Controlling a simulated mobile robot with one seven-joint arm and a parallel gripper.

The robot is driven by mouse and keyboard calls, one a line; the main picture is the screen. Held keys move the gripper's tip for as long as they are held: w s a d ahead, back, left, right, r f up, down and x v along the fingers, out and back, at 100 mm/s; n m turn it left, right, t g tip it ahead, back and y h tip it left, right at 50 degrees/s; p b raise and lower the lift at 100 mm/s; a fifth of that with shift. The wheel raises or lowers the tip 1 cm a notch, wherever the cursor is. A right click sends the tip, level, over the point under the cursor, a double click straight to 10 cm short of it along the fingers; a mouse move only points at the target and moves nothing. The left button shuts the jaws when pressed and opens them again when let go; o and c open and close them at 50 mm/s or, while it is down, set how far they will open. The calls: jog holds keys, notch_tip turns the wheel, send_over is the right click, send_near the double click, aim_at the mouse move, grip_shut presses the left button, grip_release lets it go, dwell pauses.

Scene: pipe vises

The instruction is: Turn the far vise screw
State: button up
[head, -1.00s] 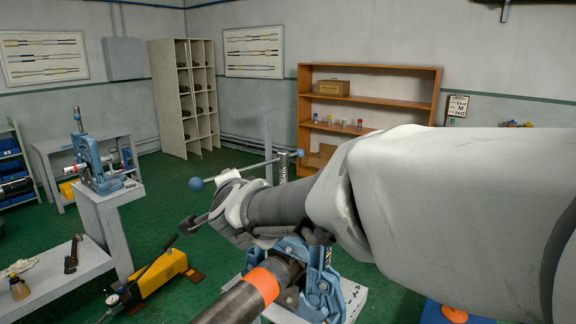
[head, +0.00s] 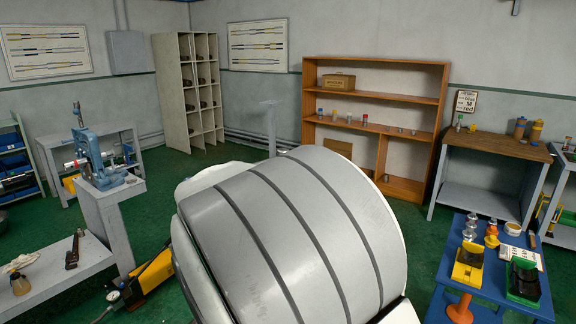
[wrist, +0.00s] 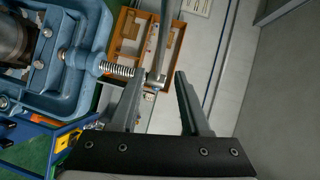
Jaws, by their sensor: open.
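In the wrist view a blue pipe vise (wrist: 92,30) fills the left side, with a dark pipe (wrist: 14,38) in it. Its threaded screw (wrist: 117,70) points right and ends at a grey bar handle (wrist: 169,42). My gripper (wrist: 158,78) is open. The screw's handle end appears between or just beyond its fingertips; I cannot tell whether they touch. My arm hides this vise in the head view. Another blue vise (head: 92,158) stands upright on a post at the left of the head view.
A white bench (head: 60,272) with a wrench (head: 74,250) is at the left. A yellow pump (head: 150,276) lies on the green floor. A blue table (head: 480,292) with small items is at the right; wooden shelves (head: 376,97) stand behind.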

jog(key=w, duration=0.5)
jog(key=w+f+p, duration=0.1)
jog(key=w, duration=0.2)
jog(key=shift+w+f, duration=0.1)
jog(key=shift+w, duration=0.2)
grip_shut()
dwell(1.1)
